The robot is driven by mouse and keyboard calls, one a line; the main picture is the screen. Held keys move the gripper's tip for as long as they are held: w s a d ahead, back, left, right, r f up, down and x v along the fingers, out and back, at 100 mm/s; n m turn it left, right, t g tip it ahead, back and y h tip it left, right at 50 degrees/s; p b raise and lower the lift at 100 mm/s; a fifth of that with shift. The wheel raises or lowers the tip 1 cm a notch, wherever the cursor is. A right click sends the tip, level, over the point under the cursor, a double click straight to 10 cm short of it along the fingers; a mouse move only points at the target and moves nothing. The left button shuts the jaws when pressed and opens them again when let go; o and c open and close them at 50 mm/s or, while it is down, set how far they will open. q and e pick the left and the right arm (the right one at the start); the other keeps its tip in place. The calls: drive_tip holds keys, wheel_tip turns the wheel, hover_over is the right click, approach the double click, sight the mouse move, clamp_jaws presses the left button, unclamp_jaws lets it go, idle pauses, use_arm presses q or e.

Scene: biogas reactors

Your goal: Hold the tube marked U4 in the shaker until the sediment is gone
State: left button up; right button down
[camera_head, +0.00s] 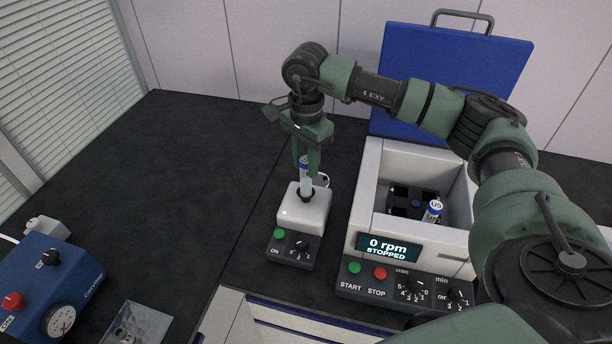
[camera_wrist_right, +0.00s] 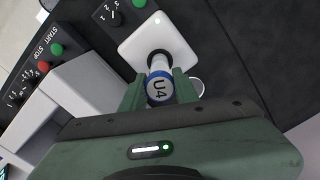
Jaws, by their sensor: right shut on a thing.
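My right gripper (camera_head: 307,160) is shut on the tube marked U4 (camera_head: 306,178), with a finger on each side of it. The tube stands about upright with its lower end at the dark round cup on top of the white shaker (camera_head: 312,212). In the right wrist view the blue-rimmed cap reads U4 (camera_wrist_right: 158,88), between the fingers (camera_wrist_right: 158,93). I cannot tell any sediment in the tube. The shaker has a green ON button and a dial on its front. My left gripper is not in view.
Right of the shaker stands an open centrifuge (camera_head: 366,190) with its blue lid up, a tube marked U5 (camera_head: 433,210) in its rotor and a display reading 0 rpm STOPPED. A blue device (camera_head: 50,285) and a metal block (camera_head: 134,325) are at lower left. The dark bench left of the shaker is clear.

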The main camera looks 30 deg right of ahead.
drive_tip(key=shift+r, duration=0.15)
drive_tip(key=shift+r+p, duration=2.35)
drive_tip(key=shift+r, duration=1.55)
